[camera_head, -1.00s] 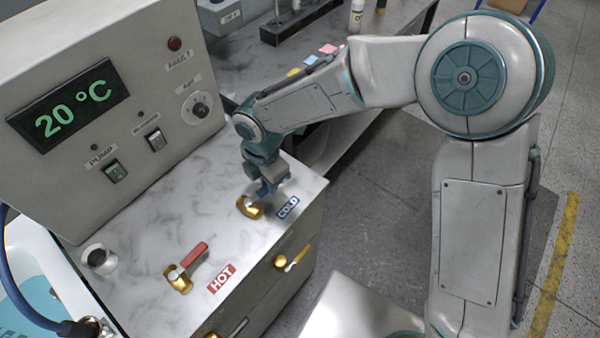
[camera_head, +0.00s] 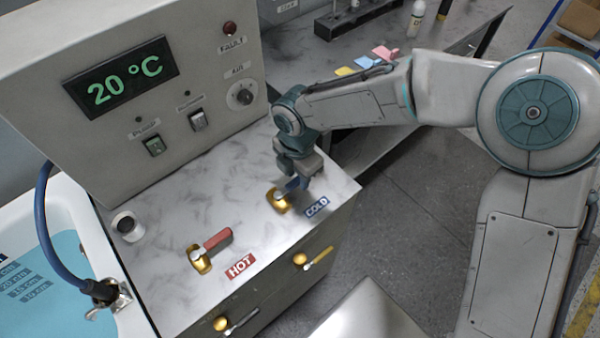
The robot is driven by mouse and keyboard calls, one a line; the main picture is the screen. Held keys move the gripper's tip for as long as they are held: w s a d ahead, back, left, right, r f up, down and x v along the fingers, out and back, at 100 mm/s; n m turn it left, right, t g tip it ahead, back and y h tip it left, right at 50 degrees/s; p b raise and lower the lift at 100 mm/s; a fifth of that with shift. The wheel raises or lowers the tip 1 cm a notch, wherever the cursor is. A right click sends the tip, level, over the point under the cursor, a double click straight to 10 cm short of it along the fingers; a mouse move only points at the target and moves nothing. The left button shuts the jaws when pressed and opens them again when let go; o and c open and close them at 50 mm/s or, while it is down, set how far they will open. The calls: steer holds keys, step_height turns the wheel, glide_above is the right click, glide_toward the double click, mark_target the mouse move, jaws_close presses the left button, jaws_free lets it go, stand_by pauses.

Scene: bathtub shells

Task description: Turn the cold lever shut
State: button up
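The cold lever has a blue handle (camera_head: 297,183) on a brass valve (camera_head: 278,203), on the marbled counter left of the blue COLD label (camera_head: 316,206). My gripper (camera_head: 297,175) is down at the blue handle, with its fingers around or beside it. The fingers hide part of the handle, and I cannot tell whether they are closed on it. The handle points up and to the right from the valve.
The hot lever (camera_head: 216,239), with a red handle, stands left of the HOT label (camera_head: 240,266). A control box (camera_head: 130,120) reading 20 °C rises behind. A filled tub (camera_head: 60,262) is at the left. A white roll-like item (camera_head: 128,226) sits near its edge.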

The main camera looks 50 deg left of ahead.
mark_target(298, 178)
steer(key=shift+w+r, duration=0.1)
steer(key=shift+r, duration=0.3)
step_height(298, 178, up, 13)
steer(key=b, duration=0.1)
stand_by(0.7)
